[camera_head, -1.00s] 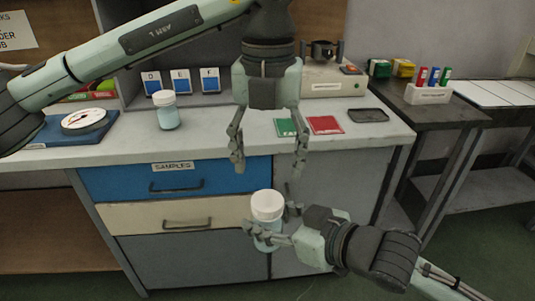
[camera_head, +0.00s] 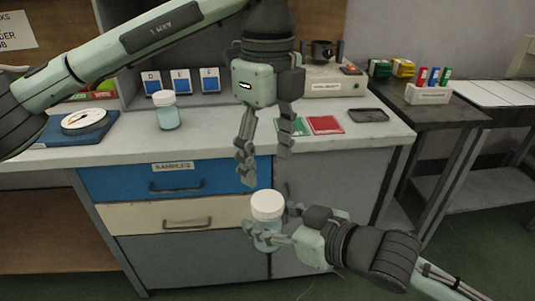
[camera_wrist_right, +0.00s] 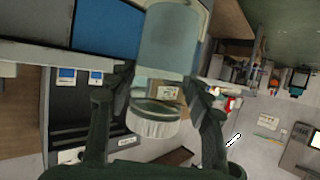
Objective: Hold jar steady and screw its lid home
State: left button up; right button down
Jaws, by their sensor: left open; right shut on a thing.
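A clear jar with a white lid (camera_head: 267,205) is held upright in front of the drawers. My right gripper (camera_head: 264,237) is shut on the jar's body from the right. In the right wrist view the jar (camera_wrist_right: 165,50) sits between the fingers, with its ribbed white lid (camera_wrist_right: 153,120) toward the bottom. My left gripper (camera_head: 264,165) is open and empty, pointing down just above the lid, apart from it. Whether the lid sits level on the thread is too small to tell.
A second white-lidded jar (camera_head: 167,110) stands on the counter (camera_head: 225,140) at the left, near a round dial on a blue base (camera_head: 83,122). Green and red cards (camera_head: 325,124) and a dark tray (camera_head: 368,115) lie behind my left gripper. The space around the held jar is clear.

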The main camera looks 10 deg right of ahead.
aim_at(267, 200)
pick_arm(q)
jog(key=shift+f, duration=4)
jog(key=shift+c, duration=0.4)
